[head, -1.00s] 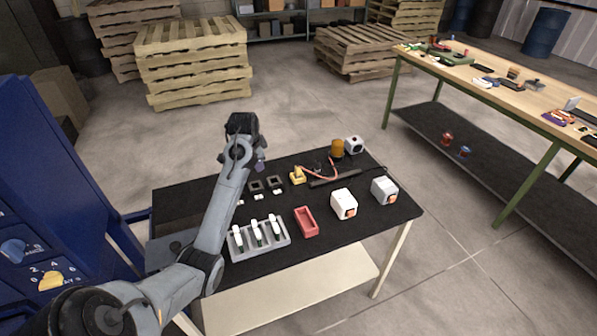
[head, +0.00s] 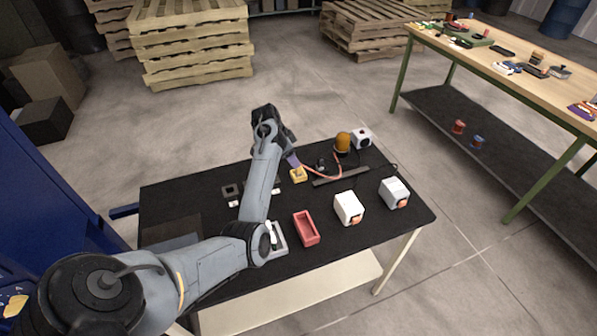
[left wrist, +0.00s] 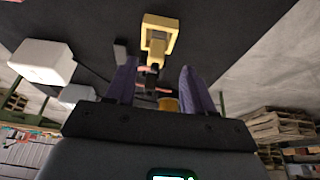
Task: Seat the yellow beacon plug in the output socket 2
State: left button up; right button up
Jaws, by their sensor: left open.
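The yellow beacon plug (head: 298,175) seems to be the yellow piece lying on the black table. It also shows in the left wrist view (left wrist: 159,38), with a square yellow loop and a dark part below it. My left gripper (head: 293,160) is open just above and beside it in the head view. In the left wrist view the plug's dark end lies between and beyond the two purple fingers (left wrist: 157,80), apart from them. Dark square sockets stand in a row to the left; one (head: 231,190) is visible and my forearm hides others. I cannot read which is output socket 2.
The amber beacon (head: 342,143) stands behind, with a reddish cable near the plug. A dark bar (head: 340,176), two white boxes (head: 348,208) (head: 394,192), a red tray (head: 306,228) and a partly hidden grey rack (head: 279,243) are also on the table.

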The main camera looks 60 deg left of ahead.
aim_at(298, 170)
pick_arm(q)
jog(key=shift+d+b+x, duration=0.2)
jog(key=shift+b+x, duration=0.15)
jog(key=shift+x, duration=0.95)
jog(key=shift+d+b+x, duration=0.15)
jog(key=shift+b+x, duration=0.2)
jog(key=shift+x, duration=0.95)
jog(key=shift+w+r, duration=0.1)
jog(key=shift+w, duration=0.1)
grip_shut()
